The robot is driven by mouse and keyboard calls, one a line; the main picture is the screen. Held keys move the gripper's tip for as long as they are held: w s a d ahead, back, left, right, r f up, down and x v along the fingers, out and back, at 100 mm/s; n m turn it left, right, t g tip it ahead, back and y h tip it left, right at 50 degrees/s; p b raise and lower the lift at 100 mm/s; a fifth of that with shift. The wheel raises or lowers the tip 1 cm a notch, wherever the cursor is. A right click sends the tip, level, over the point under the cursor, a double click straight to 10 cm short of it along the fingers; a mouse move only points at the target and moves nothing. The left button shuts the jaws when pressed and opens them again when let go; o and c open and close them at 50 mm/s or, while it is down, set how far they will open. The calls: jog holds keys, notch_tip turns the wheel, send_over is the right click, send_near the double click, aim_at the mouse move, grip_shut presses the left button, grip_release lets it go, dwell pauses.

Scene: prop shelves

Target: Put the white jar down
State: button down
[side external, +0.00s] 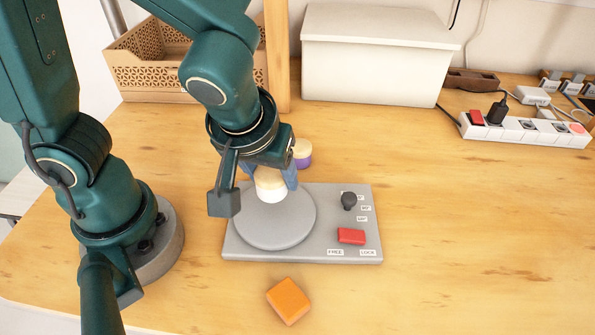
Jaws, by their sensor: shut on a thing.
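The white jar (271,193), with a cream upper part, is upright between the fingers of my gripper (271,181). My gripper points down and is shut on it. The jar is over the upper middle of a round grey disc (270,226) on a flat grey base (300,254). I cannot tell whether its bottom touches the disc or is slightly above it. My gripper hides part of the jar's top and sides.
A purple jar with a cream lid (303,156) stands just behind my gripper. The base carries a black knob (349,200) and a red switch (351,236). An orange block (288,300) lies in front. A white box (377,60) and power strip (527,131) are behind; the table's right is clear.

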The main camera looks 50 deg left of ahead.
aim_at(274, 195)
jog(key=shift+f, duration=2)
jog(key=shift+f, duration=0.1)
jog(key=shift+c, duration=1.1)
grip_release()
jog(key=shift+f, duration=0.1)
jog(key=v, duration=1.2)
jog(key=a+r+m+t+h, duration=0.1)
jog(key=a+m+t+h, duration=0.1)
jog(key=a+m, duration=0.4)
jog(key=shift+s+a+m, duration=0.35)
jog(key=shift+a+m, duration=0.05)
jog(key=shift+a, duration=0.65)
